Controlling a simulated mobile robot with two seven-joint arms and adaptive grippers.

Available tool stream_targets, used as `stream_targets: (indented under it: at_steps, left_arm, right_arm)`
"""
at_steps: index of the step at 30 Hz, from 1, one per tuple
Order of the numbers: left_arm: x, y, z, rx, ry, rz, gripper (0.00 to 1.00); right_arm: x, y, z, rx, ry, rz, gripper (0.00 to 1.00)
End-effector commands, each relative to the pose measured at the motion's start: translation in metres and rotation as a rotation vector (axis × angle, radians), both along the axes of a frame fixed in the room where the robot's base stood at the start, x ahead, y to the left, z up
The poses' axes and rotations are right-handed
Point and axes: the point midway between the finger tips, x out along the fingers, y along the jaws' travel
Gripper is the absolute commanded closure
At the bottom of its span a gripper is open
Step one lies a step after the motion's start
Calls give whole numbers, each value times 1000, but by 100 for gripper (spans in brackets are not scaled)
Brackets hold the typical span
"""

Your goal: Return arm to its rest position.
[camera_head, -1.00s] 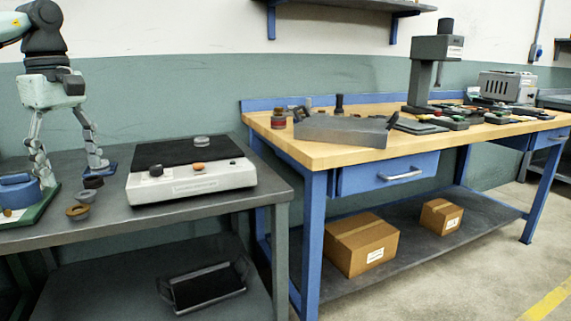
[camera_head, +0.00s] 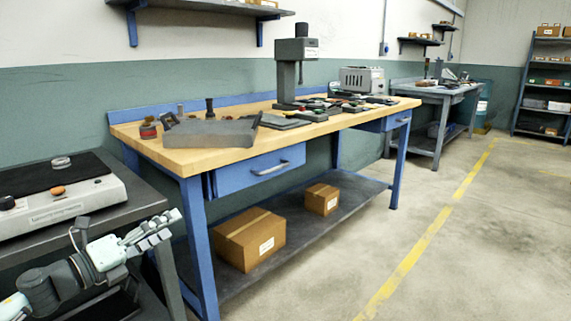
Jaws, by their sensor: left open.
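My left gripper (camera_head: 130,221) is in the lower left of the head view, on my left arm coming in from the bottom left corner. Its fingers are spread wide with nothing between them. It shows in front of the right end of the dark grey table (camera_head: 152,205), apart from the grinder (camera_head: 85,201). The grinder is a white box with a black top, an orange knob (camera_head: 58,191) and a small metal ring (camera_head: 61,162) on top. My right gripper is not in view.
A wooden-topped blue workbench (camera_head: 190,160) stands to the right, bearing a grey tray (camera_head: 210,133), a press (camera_head: 290,70) and small tools. Cardboard boxes (camera_head: 248,240) sit on its lower shelf. Open floor (camera_head: 480,250) with a yellow line lies at the right.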

Motion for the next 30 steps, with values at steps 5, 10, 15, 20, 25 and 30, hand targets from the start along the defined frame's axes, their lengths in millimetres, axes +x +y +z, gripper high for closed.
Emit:
stream_targets:
  at_steps: [5, 10, 15, 20, 25, 30]
  left_arm:
    - [-19, 36, -112, -673, 342, 497, 31]
    - [-85, 45, -221, -1082, 623, 897, 31]
    - [-176, 22, -308, -1364, 871, 1264, 31]
    - [-251, -12, -352, -1512, 1045, 1539, 31]
    - [-287, -31, -366, -1563, 1125, 1671, 31]
    - [-287, -31, -366, -1563, 1125, 1671, 31]
  right_arm:
    - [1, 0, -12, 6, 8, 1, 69]
    - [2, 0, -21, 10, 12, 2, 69]
    - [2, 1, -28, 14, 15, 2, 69]
    - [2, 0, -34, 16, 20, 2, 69]
    - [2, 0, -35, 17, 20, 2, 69]
    - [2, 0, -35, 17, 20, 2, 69]
